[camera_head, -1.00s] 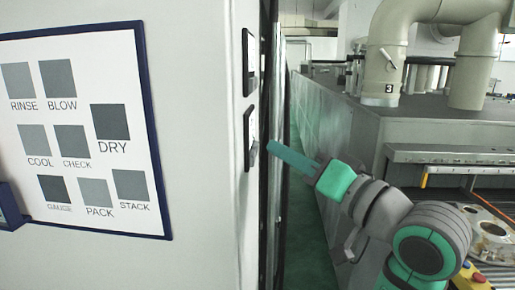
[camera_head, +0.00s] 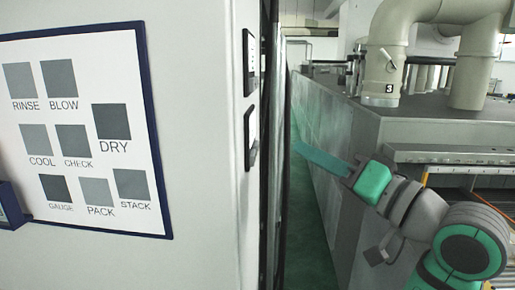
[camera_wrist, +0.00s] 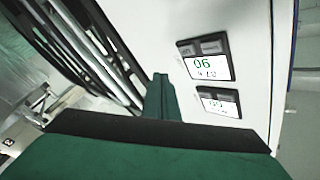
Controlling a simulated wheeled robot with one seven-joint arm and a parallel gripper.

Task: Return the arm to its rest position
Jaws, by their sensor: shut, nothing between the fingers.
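My gripper (camera_head: 296,146) is in the right half of the head view, on the end of my green and grey arm. Its long teal fingers are together, with nothing seen between them, and point left toward the side of the white cabinet. A gap shows between the fingertips and the cabinet. In the wrist view my gripper (camera_wrist: 161,78) is seen from behind, with the fingers pointing up the picture, left of two small display panels.
The white cabinet (camera_head: 200,60) carries a sign board (camera_head: 85,185) with grey squares. Two display panels, upper (camera_wrist: 205,60) and lower (camera_wrist: 218,102), are on its side. A grey machine housing (camera_head: 340,130) with thick pipes (camera_head: 388,65) stands right. A green floor aisle (camera_head: 312,225) lies between.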

